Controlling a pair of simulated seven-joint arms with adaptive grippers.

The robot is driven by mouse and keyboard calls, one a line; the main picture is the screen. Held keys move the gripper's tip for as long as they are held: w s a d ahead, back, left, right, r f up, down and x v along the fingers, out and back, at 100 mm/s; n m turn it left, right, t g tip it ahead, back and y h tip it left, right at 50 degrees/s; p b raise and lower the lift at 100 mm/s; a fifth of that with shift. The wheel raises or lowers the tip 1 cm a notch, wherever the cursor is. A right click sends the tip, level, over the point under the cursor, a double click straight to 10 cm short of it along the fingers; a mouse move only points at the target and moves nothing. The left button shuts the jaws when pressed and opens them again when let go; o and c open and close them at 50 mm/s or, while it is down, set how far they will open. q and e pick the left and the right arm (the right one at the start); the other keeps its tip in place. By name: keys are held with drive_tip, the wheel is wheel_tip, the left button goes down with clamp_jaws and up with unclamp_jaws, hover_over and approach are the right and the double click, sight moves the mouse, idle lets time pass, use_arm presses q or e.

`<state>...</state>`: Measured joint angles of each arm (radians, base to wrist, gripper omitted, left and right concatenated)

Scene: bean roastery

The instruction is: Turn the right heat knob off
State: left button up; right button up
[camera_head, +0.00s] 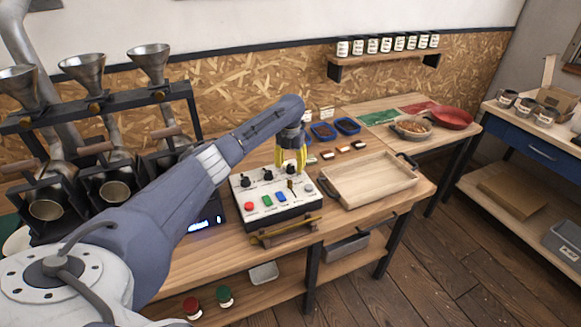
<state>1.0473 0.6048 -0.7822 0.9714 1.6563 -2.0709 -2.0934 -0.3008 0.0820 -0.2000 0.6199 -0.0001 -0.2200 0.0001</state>
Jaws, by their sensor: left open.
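The white control box (262,213) stands on the wooden table in the middle of the view. Two black knobs show on its upper panel, one at the left (245,181) and one in the middle (268,175). My left gripper (291,167), with yellow fingers, points down over the back right part of the panel. It is open. Its fingers largely hide the right knob, and I cannot tell whether they touch it or how it is turned. My right gripper is not in view.
Red (249,206), green (267,200) and blue (281,196) buttons line the panel's front, beside an upright lever (290,187). A wooden tray (376,200) stands close on the right. Blue bowls (347,126) lie behind. Metal funnels (149,62) and roasters stand at the left.

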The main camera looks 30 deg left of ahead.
use_arm(q)
drive_tip(key=shift+f, duration=0.45)
clamp_jaws()
idle(0.3)
